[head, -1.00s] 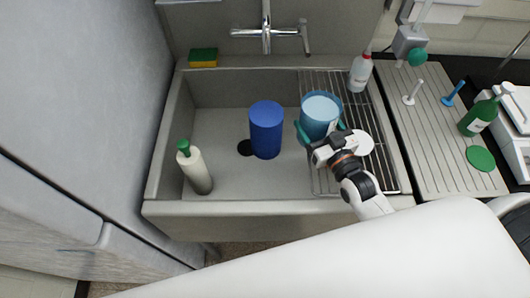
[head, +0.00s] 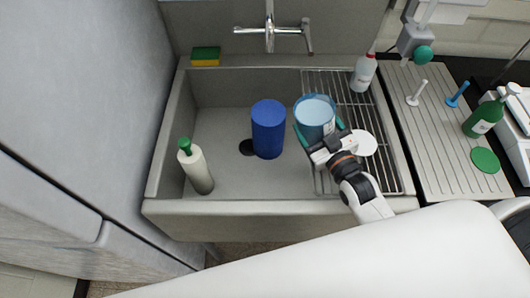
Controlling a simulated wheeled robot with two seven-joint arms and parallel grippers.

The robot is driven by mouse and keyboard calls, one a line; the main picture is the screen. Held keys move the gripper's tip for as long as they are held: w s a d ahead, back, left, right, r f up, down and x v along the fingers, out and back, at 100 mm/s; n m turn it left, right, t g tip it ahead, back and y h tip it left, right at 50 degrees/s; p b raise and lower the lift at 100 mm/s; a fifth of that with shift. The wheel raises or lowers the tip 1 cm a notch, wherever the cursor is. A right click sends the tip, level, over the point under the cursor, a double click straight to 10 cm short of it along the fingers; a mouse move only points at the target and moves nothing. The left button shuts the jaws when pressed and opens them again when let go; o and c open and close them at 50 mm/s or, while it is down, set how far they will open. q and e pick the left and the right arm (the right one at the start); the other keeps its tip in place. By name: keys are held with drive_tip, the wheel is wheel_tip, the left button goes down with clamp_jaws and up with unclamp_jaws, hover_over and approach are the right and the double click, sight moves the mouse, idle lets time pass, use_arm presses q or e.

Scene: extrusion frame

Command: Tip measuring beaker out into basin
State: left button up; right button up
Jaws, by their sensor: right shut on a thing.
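The measuring beaker (head: 314,113) is a light blue, see-through cup with a pale label on its side. My right gripper (head: 318,138) is shut on it, with teal fingertips on its near side. The beaker looks close to upright, over the left edge of the wire rack. The basin (head: 222,182) is a grey sink with a dark drain, partly hidden by a blue cylinder. What the beaker holds is hard to tell. My left gripper is not in view.
The blue cylinder (head: 268,130) stands in the basin just left of the beaker. A pale bottle with green cap (head: 196,168) stands at the left. The wire rack (head: 350,100) holds a red-capped bottle (head: 364,73) and a white disc (head: 363,143). A tap (head: 270,30) is behind.

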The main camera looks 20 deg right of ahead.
sight(311, 140)
drive_tip(key=shift+a+f+n+b, duration=0.1)
drive_tip(key=shift+a+n+b, duration=0.3)
drive_tip(key=shift+n, duration=0.35)
drive_tip(key=shift+a+f+n+b, duration=0.1)
drive_tip(key=shift+a+n+b, duration=0.25)
drive_tip(key=shift+n, duration=0.4)
idle(0.5)
drive_tip(key=shift+a+f+n+b, duration=0.5)
drive_tip(key=shift+f+n+b, duration=0.35)
drive_tip(key=shift+b, duration=0.25)
drive_tip(key=shift+a+r+n+g, duration=0.1)
drive_tip(key=shift+r+n+g, duration=0.2)
drive_tip(key=shift+r+n, duration=0.35)
idle(1.0)
drive_tip(key=shift+f+n+h+b, duration=0.2)
drive_tip(key=shift+n+b, duration=0.1)
drive_tip(key=shift+n, duration=0.4)
drive_tip(key=shift+f+n+h+b, duration=0.15)
drive_tip(key=shift+n+b, duration=0.1)
drive_tip(key=shift+n, duration=0.45)
idle(1.8)
